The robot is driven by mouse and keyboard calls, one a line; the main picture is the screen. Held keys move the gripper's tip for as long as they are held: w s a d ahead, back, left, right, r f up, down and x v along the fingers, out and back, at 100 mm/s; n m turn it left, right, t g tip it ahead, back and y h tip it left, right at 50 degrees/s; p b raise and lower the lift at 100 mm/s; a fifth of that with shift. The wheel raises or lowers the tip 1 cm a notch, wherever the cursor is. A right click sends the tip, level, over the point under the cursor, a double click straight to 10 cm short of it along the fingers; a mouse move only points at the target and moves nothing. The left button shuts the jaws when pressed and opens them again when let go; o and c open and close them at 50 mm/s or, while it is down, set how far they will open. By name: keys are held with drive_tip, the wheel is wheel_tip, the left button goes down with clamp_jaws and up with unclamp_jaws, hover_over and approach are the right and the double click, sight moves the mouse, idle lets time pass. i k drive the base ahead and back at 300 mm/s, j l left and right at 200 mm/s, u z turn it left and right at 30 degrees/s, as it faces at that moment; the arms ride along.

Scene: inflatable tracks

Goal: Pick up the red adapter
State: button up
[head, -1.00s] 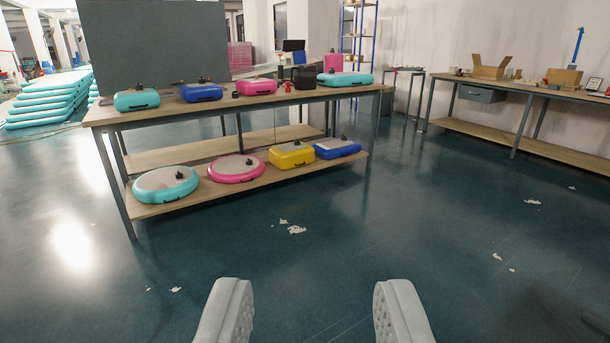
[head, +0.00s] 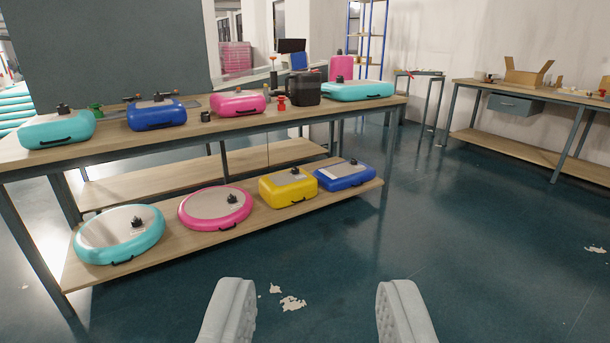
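A small red adapter (head: 281,103) stands on the wooden top of the workbench (head: 170,144), between the pink inflatable and the black case. My gripper (head: 312,315) is open and empty at the bottom of the view, with two light grey fingers well apart. It is over the floor, in front of the bench and well short of the adapter.
Beside the adapter are a pink inflatable (head: 238,103), a black case (head: 305,88) and a small black fitting (head: 206,116). More inflatables, such as the yellow one (head: 288,187), lie on the lower shelf. The floor on the right is open before a second bench (head: 535,104).

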sight(281, 105)
drive_tip(key=i+j, duration=0.1)
drive_tip(key=i, duration=3.95)
drive_tip(key=l+z, duration=0.05)
drive_tip(key=l, duration=0.05)
